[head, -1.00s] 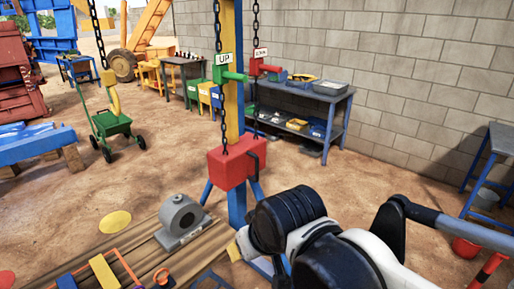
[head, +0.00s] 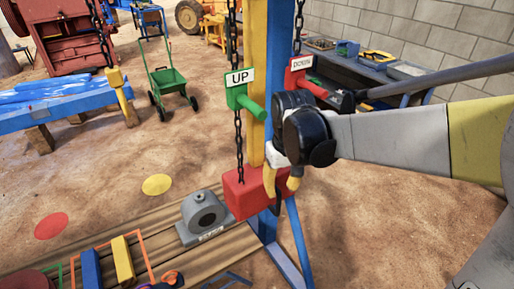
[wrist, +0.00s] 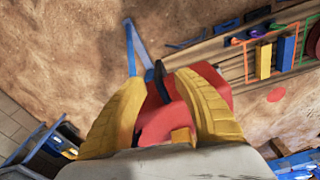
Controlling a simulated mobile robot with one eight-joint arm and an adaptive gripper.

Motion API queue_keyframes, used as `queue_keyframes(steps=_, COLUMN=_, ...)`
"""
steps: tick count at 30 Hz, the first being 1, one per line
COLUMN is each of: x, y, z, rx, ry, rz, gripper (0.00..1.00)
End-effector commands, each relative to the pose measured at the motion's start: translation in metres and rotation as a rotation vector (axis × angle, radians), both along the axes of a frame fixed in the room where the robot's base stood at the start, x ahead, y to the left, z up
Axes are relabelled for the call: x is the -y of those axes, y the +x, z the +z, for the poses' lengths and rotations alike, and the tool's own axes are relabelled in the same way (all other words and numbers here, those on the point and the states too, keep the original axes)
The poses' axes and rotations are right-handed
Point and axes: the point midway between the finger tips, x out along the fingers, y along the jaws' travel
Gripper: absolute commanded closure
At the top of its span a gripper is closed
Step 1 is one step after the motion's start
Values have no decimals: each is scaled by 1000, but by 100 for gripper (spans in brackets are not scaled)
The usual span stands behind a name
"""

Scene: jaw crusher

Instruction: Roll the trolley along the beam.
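No overhead beam, and no trolley running on one, shows in these frames. A red box (head: 245,192) hangs at the yellow and blue post, with a chain rising from it. My gripper (head: 282,184) is at the right side of this box, pointing down. In the wrist view its two yellow fingers (wrist: 160,95) stand apart, with the red box (wrist: 212,82) behind them and a black handle (wrist: 155,80) between their tips. I cannot tell whether either finger touches the handle. A yellow hook block (head: 114,80) hangs on a chain at left.
A green UP handle (head: 246,102) and a red DOWN handle (head: 308,80) hang on the chains. A grey motor-like part (head: 204,212) sits on wooden planks. A green cart (head: 168,85) stands behind. The yellow post (head: 256,60) is close to my gripper. Open dirt floor lies between.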

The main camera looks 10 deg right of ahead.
Motion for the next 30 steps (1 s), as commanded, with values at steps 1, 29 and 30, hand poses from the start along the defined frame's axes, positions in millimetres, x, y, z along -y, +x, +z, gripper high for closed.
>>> queue_keyframes(steps=1, x=0, y=3, z=2, rx=-12, ry=1, rz=3, gripper=64)
queue_keyframes(steps=29, x=0, y=16, z=-105, rx=-83, ry=-1, rz=16, gripper=64)
queue_keyframes(steps=30, x=0, y=16, z=-108, rx=-83, ry=-1, rz=16, gripper=64)
